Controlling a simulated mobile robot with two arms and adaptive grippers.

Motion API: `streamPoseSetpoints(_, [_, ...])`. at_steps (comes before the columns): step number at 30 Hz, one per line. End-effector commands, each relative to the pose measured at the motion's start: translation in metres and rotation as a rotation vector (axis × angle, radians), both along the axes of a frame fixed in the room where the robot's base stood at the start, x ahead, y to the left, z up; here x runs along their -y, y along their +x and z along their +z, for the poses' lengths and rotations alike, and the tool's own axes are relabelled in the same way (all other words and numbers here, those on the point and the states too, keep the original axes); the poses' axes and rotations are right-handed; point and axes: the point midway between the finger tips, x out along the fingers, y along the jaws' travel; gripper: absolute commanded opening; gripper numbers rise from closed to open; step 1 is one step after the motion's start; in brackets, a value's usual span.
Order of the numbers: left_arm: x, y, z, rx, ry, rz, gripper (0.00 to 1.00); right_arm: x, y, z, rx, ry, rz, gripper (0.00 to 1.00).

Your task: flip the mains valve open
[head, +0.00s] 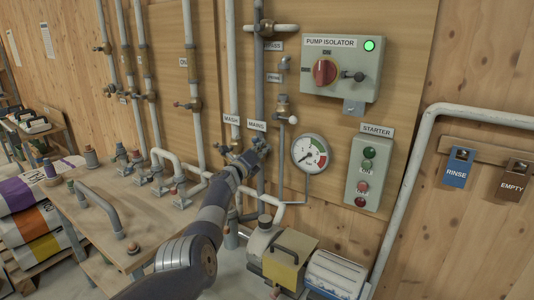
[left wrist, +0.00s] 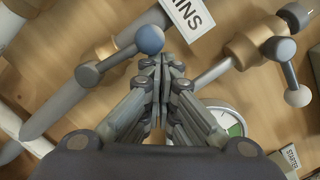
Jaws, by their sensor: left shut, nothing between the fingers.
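The MAINS label (head: 257,125) is on the wooden panel, beside the MASH label (head: 231,119); part of it shows in the left wrist view (left wrist: 190,16). Just below it, my left gripper (head: 262,143) hides much of the valve in the head view. In the left wrist view a lever with a blue ball knob (left wrist: 150,40) stands out from a pipe with a brass fitting (left wrist: 104,48). My left gripper (left wrist: 158,62) is shut and empty, its fingertips right beside the knob. I cannot tell whether they touch. My right gripper is not in view.
A brass valve (head: 283,105) with a white knob stands to the right, close to the gripper. A pressure gauge (head: 310,153), the pump isolator box (head: 341,92) with a green light, and the starter box (head: 366,185) are further right. Pipes crowd the left.

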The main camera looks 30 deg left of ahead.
Motion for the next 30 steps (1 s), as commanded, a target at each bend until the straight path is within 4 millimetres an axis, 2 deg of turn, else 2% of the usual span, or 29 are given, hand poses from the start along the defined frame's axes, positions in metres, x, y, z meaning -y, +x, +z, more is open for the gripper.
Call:
streamPoseSetpoints(13, [-0.0092,0.0007,0.0064,0.001,0.002,0.002,0.0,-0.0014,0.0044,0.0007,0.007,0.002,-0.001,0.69])
streamPoseSetpoints(26, [-0.0099,0.0007,0.0069,0.002,0.002,0.002,0.0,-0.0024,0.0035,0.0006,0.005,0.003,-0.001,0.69])
streamPoseSetpoints(30, [-0.0048,0.0021,0.0047,0.002,0.001,0.001,0.0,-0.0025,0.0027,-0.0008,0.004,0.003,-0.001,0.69])
